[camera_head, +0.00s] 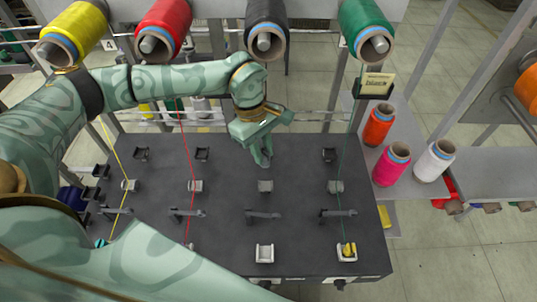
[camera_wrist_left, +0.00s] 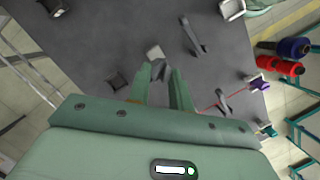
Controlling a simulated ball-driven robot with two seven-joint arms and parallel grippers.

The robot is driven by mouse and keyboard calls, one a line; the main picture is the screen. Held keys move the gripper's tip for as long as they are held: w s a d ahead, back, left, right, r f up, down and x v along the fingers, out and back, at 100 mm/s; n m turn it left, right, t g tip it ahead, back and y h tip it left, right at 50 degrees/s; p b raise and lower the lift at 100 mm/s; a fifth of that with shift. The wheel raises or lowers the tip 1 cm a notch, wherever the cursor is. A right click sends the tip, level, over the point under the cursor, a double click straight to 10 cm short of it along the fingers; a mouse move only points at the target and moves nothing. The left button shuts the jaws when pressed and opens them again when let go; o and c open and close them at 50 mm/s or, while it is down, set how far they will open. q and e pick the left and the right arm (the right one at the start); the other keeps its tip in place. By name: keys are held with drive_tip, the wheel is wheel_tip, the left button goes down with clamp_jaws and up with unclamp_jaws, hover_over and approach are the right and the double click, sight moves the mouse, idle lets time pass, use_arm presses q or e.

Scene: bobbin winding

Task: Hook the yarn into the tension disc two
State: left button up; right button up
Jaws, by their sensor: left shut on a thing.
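My left gripper (camera_head: 263,163) reaches down over the dark table in the black spool's column. It also shows in the left wrist view (camera_wrist_left: 168,67), its fingers close together. It is shut on the yarn, which is too thin and dark to make out. The black yarn spool (camera_head: 267,25) hangs above and behind it. The light grey tension disc (camera_head: 265,186) of this column stands just in front of the fingertips; in the left wrist view the disc (camera_wrist_left: 155,53) is just beyond them. I cannot tell whether they touch. My right gripper is not in view.
Similar discs stand left (camera_head: 195,186) and right (camera_head: 335,187), with dark guide arms (camera_head: 263,214) in front. A red yarn (camera_head: 186,145) and a green yarn (camera_head: 346,150) run down on either side. Loose cones (camera_head: 391,163) stand on the right shelf.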

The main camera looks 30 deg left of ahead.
use_arm(q)
drive_tip(key=shift+w+a+f, duration=0.1)
drive_tip(key=shift+f, duration=0.1)
drive_tip(key=shift+f+b, duration=0.35)
drive_tip(key=shift+b, duration=0.05)
wheel_tip(320, 180, down, 6)
drive_tip(key=b, duration=0.4)
drive_tip(key=shift+r, duration=0.25)
drive_tip(key=shift+r, duration=0.1)
drive_tip(key=shift+f, duration=0.2)
drive_tip(key=shift+f+b, duration=1.15)
drive_tip(key=shift+f, duration=0.7)
drive_tip(key=shift+f, duration=0.1)
